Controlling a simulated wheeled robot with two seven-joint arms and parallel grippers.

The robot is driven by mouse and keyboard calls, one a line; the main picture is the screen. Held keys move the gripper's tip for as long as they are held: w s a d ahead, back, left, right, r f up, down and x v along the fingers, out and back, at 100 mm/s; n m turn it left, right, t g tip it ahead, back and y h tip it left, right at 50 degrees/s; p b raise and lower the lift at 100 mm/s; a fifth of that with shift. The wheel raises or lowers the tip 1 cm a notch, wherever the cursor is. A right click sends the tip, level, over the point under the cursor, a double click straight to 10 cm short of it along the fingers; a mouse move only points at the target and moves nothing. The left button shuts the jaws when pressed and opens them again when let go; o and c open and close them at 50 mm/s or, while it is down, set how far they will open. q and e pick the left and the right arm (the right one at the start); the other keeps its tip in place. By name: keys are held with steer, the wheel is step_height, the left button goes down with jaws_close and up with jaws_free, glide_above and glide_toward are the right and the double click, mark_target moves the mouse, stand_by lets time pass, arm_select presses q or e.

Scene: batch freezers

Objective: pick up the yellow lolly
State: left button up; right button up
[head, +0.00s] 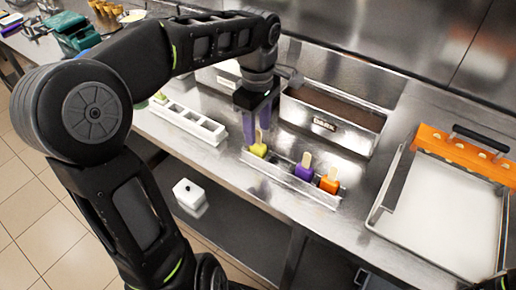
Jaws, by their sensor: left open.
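The yellow lolly (258,150) stands with its stick up at the left end of a narrow metal rack (290,185). My left gripper (257,130) points down directly above it. Its two fingers are apart, one to the left of the stick and one to the right. I cannot tell whether either finger touches the stick. A purple lolly (304,173) and an orange lolly (329,184) stand farther right in the same rack. I do not see my right gripper.
A metal bin (330,125) stands behind the rack. A white mould (188,122) with square wells lies to the left. At the right are a shallow tray (440,215) and an orange bar with a black handle (465,148). A white box (189,194) sits lower down.

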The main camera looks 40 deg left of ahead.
mark_target(258, 144)
arm_select(q)
steer(key=shift+f+p, duration=0.65)
steer(key=shift+f, duration=2)
jaws_close()
